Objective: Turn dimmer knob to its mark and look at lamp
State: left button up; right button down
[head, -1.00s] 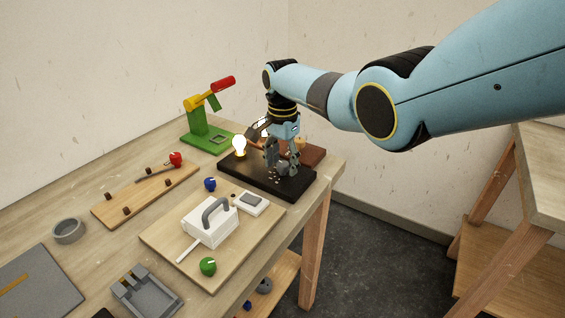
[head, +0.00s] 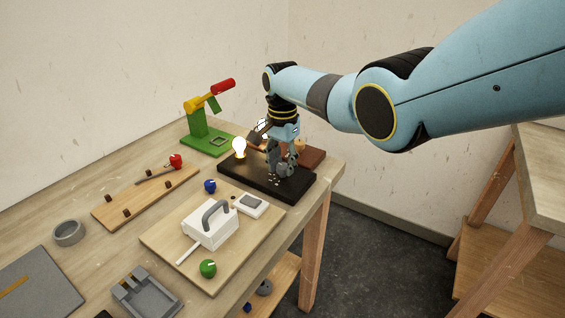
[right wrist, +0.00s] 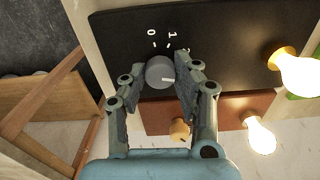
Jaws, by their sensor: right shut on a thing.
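The grey dimmer knob (right wrist: 160,72) sits on the black lamp board (right wrist: 215,45), with a white pointer line on its top and white marks "0" and "1" beside it. My right gripper (right wrist: 159,82) is shut on the knob, one finger on each side. In the head view my right gripper (head: 281,165) points down at the black board (head: 263,183) and partly hides the knob. The lamp bulb (head: 239,147) on the board glows; it also shows lit in the right wrist view (right wrist: 301,76). My left gripper is not in view.
A red-brown board (right wrist: 210,110) with a second glowing bulb (right wrist: 260,136) stands beside the black one. A green stand (head: 207,138) with a red-tipped arm is behind. A wooden board with a white box (head: 210,225) lies in front. The table edge is close on the right.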

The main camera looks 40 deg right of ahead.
jog(key=n+p, duration=0.1)
jog(key=n, duration=0.4)
jog(key=shift+n, duration=0.4)
jog(key=n, duration=1.1)
jog(key=shift+n+p, duration=0.35)
jog(key=shift+n, duration=0.05)
jog(key=n, duration=0.5)
jog(key=shift+n, duration=0.3)
jog(key=c, duration=1)
grip_release()
